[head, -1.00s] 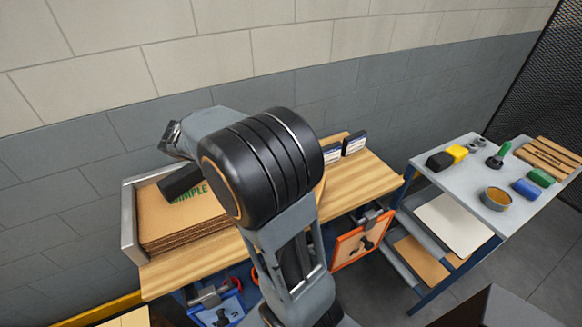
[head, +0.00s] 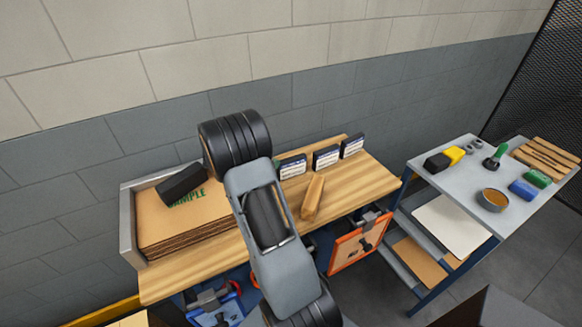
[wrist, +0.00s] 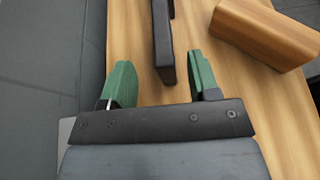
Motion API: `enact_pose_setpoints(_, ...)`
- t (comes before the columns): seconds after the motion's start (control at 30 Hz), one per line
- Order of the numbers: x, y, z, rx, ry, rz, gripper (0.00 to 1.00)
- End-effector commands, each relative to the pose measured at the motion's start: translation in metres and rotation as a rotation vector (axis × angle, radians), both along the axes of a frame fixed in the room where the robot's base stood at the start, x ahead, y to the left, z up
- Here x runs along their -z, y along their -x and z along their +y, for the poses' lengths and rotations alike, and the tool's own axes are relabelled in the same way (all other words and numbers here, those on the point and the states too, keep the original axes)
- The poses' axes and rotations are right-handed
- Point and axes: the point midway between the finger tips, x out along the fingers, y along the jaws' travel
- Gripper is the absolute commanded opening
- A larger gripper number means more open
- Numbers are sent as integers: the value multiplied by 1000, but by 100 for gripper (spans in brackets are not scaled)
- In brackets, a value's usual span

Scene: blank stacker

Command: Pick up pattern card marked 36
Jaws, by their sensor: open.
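Three small cards in black holders stand in a row along the back of the wooden bench: the left card (head: 292,166), the middle card (head: 326,157) and the right card (head: 352,145). Their print is too small to read, so I cannot tell which is marked 36. In the wrist view my gripper (wrist: 160,82) is open, with green fingertips apart. A black holder (wrist: 163,45), seen edge-on, has its near end between the fingertips in the picture, closer to the right one; I cannot tell its depth.
A wooden block (head: 313,198) lies in front of the cards; it also shows in the wrist view (wrist: 265,32). A cardboard stack (head: 160,222) with a black block (head: 182,183) on it fills the bench's left. The wall is close behind. A grey cart (head: 450,184) stands right.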

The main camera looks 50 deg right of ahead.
Motion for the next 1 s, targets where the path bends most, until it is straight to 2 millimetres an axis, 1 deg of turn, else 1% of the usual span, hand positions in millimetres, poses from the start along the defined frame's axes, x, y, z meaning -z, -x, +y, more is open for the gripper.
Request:
enact_pose_setpoints(0.17, 3, 4, -7, 2, -1, -1, 55)
enact_pose_setpoints(0.4, 15, 17, -32, 4, -2, 1, 55)
enact_pose_setpoints(0.53, 21, 22, -43, 2, -1, -1, 55)
enact_pose_setpoints(0.63, 24, 23, -46, 2, -1, -2, 55)
enact_pose_setpoints(0.87, 24, 23, -47, 1, -1, -3, 55)
enact_pose_setpoints(1.0, 24, 23, -47, 1, -1, -3, 44)
